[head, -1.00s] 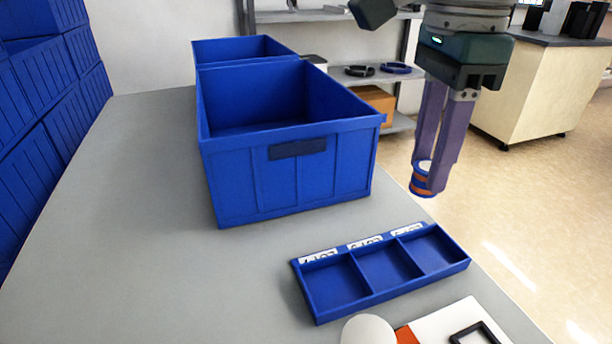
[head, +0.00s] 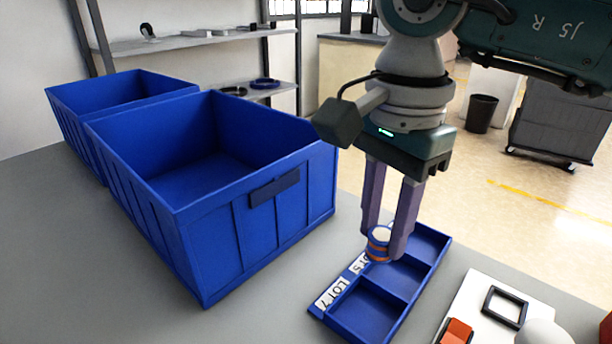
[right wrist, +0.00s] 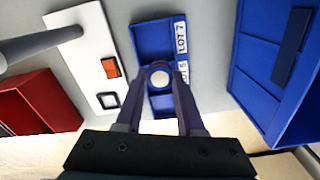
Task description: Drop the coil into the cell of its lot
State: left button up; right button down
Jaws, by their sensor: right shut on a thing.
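My right gripper (head: 390,246) is shut on the coil (head: 380,240), a small blue and orange cylinder with a white top, held upright between the fingertips. The blue tray (head: 365,314) is a row of three cells with white lot labels along one side. LOT 7 is readable on the near cell and LOT 5 on the middle one; the far label is hidden by my gripper. In the right wrist view, the coil (right wrist: 160,77) shows over the middle cell, beside the LOT 5 label, with the tray (right wrist: 153,40) below. My left gripper is not in view.
A large blue bin (head: 235,235) stands left of the tray, with another (head: 75,105) behind it. Right of the tray lies a white plate (head: 476,290) with an orange block (head: 457,332) and a black frame (head: 504,307). A red bin (right wrist: 40,100) shows in the right wrist view.

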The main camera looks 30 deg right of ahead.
pick_arm(q)
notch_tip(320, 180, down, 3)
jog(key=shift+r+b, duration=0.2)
jog(key=shift+b, duration=0.75)
pick_arm(e)
notch_tip(320, 180, down, 4)
jog(key=shift+r, duration=0.25)
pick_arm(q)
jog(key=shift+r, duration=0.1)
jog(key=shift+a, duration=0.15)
pick_arm(e)
jog(key=shift+c, duration=2.2)
grip_release()
jog(key=shift+a, duration=0.1)
pick_arm(q)
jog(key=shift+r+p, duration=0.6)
jog(key=shift+p, duration=0.1)
pick_arm(e)
notch_tip(320, 180, up, 10)
jog(key=shift+r, duration=0.1)
